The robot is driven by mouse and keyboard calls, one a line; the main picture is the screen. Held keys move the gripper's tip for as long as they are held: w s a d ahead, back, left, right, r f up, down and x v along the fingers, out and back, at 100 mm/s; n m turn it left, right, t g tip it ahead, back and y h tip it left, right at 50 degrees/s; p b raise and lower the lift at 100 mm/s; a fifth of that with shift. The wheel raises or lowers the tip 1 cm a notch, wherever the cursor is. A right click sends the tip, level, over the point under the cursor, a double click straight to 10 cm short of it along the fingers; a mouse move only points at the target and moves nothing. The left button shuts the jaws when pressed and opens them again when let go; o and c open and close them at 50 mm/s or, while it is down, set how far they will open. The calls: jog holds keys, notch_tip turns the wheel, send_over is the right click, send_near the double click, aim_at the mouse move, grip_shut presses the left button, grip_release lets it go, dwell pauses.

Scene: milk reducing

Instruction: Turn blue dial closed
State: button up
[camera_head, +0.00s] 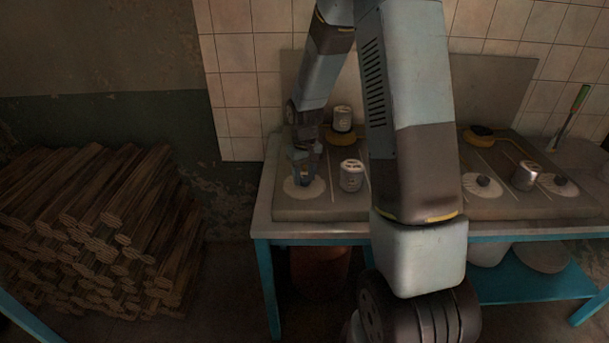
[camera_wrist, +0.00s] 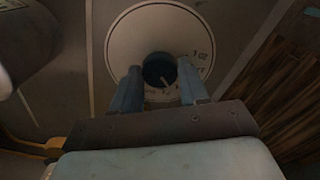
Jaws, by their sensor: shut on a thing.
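The blue dial (camera_wrist: 159,70) sits at the centre of a round pale plate (camera_wrist: 120,42) with printed marks in the wrist view. In the head view the dial (camera_head: 304,178) shows as a small blue spot on its plate at the left front of the table. My gripper (camera_wrist: 157,88) comes down on the dial from above, with one finger on each side of it, shut on it. A pale pointer line shows on the dial's top. The head view shows my gripper (camera_head: 304,166) over the plate, its fingers partly dark.
A white can (camera_head: 351,175) stands just right of the dial. Another can (camera_head: 343,119) stands on a yellow-rimmed burner behind. Stacked wood (camera_head: 100,230) lies left of the table.

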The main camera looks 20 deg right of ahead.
aim_at(304, 178)
jog(key=shift+c, duration=0.5)
jog(key=shift+m, duration=0.3)
jog(key=m, duration=0.4)
jog(key=shift+m, duration=0.3)
jog(key=m, duration=0.4)
jog(key=shift+m, duration=0.3)
jog(key=o, duration=1.1)
jog(key=shift+c, duration=0.2)
notch_tip(304, 178, up, 14)
jog(key=shift+f, duration=0.15)
